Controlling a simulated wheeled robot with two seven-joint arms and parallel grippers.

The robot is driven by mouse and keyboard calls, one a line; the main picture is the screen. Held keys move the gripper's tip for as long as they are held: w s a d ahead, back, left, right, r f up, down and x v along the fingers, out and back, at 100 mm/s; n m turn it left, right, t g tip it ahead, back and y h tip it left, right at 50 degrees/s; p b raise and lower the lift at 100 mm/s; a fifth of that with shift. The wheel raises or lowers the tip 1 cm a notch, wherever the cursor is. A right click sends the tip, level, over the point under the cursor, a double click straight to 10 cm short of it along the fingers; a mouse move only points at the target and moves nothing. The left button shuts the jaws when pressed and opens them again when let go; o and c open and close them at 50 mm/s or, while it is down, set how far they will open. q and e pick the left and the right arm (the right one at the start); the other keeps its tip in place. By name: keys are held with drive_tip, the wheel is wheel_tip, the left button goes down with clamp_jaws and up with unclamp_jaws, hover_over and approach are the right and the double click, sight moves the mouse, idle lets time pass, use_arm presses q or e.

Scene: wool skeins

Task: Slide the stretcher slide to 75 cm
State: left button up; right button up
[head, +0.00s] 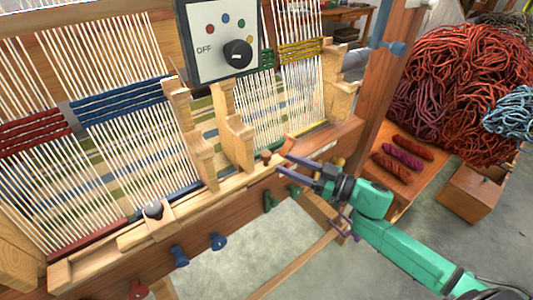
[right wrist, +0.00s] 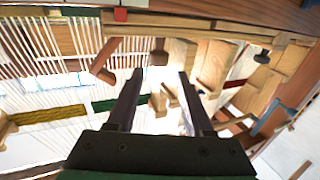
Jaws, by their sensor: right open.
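A light wooden block with a round grey knob (head: 153,210), which looks like the stretcher slide, sits on the long wooden rail (head: 95,262) along the loom's front, left of centre. A dark grey knob also shows at the right in the right wrist view (right wrist: 262,55). A small brown peg (head: 267,157) stands at the rail's right end. My right gripper (head: 281,164) is open and empty, close to this peg and well right of the grey knob. In the right wrist view the peg (right wrist: 159,52) lies just beyond the gap between the fingers (right wrist: 160,73). No scale marks are readable.
Upright wooden posts (head: 240,140) stand behind the rail. A control box (head: 222,40) marked OFF is above. Blue pegs (head: 218,241) and green pegs project from the front beam below the rail. Wool skeins (head: 403,150) lie on a wooden bench at right. Floor in front looks clear.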

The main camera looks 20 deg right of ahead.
sight(266, 153)
drive_tip(key=x, duration=0.7)
drive_tip(key=shift+w+p, duration=0.1)
drive_tip(key=shift+p, duration=0.3)
drive_tip(key=shift+w+a+f, duration=0.15)
drive_tip(key=shift+w+a, duration=0.1)
drive_tip(key=shift+w, duration=0.05)
use_arm(q)
drive_tip(key=shift+w+d+r, duration=0.2)
drive_tip(key=shift+w+r, duration=0.05)
drive_tip(key=shift+w, duration=0.2)
drive_tip(key=shift+w+d+r, duration=0.15)
drive_tip(key=shift+w+r, duration=0.1)
drive_tip(key=shift+w, duration=0.2)
drive_tip(key=shift+s, duration=0.15)
use_arm(e)
clamp_jaws()
drive_tip(key=shift+d, duration=0.1)
